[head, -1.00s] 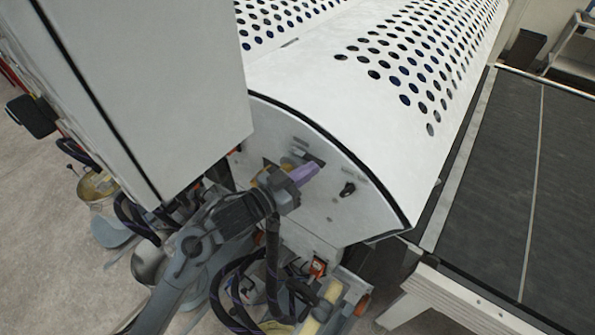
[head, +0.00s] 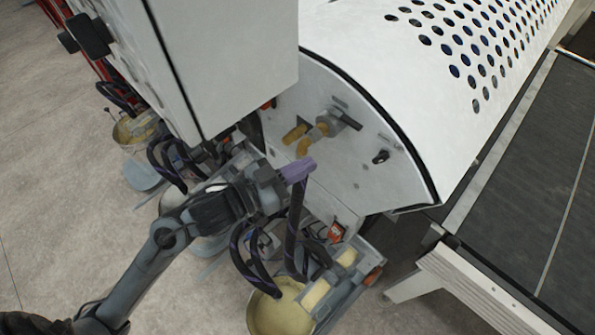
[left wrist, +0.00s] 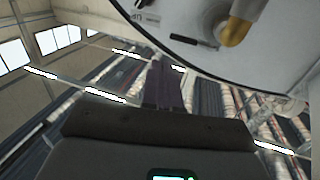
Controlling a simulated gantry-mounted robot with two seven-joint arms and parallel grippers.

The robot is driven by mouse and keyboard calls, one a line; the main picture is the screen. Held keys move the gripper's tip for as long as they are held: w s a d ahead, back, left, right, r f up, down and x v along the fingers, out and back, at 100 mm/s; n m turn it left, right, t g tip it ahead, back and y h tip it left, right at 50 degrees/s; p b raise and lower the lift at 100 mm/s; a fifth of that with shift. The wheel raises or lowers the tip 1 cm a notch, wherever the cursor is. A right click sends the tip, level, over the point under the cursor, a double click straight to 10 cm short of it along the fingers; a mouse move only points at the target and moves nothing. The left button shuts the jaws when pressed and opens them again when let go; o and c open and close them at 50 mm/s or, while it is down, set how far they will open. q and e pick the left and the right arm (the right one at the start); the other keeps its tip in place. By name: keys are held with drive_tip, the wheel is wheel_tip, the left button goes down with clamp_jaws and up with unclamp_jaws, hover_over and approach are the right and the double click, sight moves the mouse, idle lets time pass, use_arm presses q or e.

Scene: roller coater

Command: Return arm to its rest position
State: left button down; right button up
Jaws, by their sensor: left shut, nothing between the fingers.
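My left gripper (head: 297,170) has purple fingers, shut and empty. In the head view it is in front of the white side panel of the roller coater (head: 345,150), below and left of a grey valve with a yellow handle (head: 318,132). The gripper appears apart from the handle. My left arm comes in from the lower left. In the left wrist view the shut fingers (left wrist: 165,85) point up the picture, with the white panel (left wrist: 190,20) and a yellow handle end (left wrist: 234,32) at the upper right. My right gripper is not in view.
A white cabinet (head: 225,60) stands left of the perforated hood (head: 400,60). Dark hoses (head: 245,255) and a pale bucket (head: 280,313) are below the gripper. A dark conveyor (head: 530,180) runs at the right. Open floor (head: 50,190) is at the left.

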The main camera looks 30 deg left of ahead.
use_arm(q)
drive_tip(key=s+a+f+n+g+y+p, duration=0.2)
drive_tip(key=s+f+g+y+p, duration=0.2)
drive_tip(key=s+f+g, duration=0.2)
drive_tip(key=s+a+f+n+g+y+p, duration=0.2)
drive_tip(key=s+f+g, duration=0.4)
drive_tip(key=s+f, duration=0.3)
drive_tip(key=s+a+y+p, duration=0.1)
drive_tip(key=s+y+p, duration=0.1)
drive_tip(key=s, duration=0.2)
drive_tip(key=shift+f+y, duration=0.35)
drive_tip(key=shift+y, duration=0.05)
